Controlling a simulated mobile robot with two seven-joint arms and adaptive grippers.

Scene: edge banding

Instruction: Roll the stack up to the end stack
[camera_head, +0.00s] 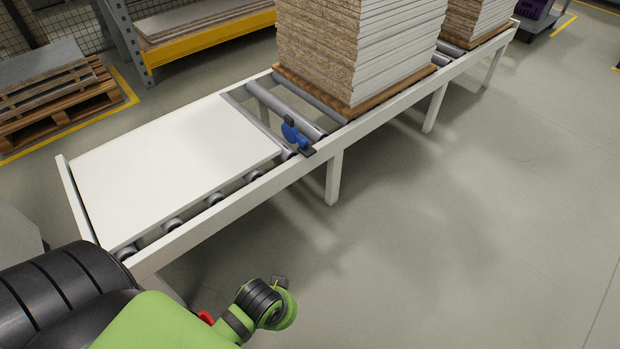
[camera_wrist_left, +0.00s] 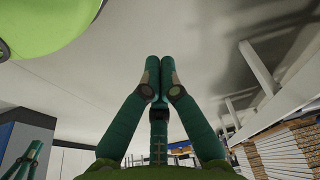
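A tall stack of pale boards (camera_head: 365,50) with chipboard edges stands on a brown base board (camera_head: 350,108) on the roller conveyor (camera_head: 385,112). Its top is cut off by the picture edge. A second stack (camera_head: 475,20) stands farther along the conveyor at the upper right, with rollers between the two. My left arm comes in at the lower left, away from the stacks. My left gripper (camera_wrist_left: 160,75) has its green fingertips together in the left wrist view, with nothing seen between them.
A white panel (camera_head: 180,160) lies on the conveyor's near end. A blue stop-like part (camera_head: 293,134) sits at the front rail, before the nearer stack. A pallet with boards (camera_head: 55,100) and a yellow-edged rack (camera_head: 205,40) stand behind. The floor (camera_head: 450,230) in front is clear.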

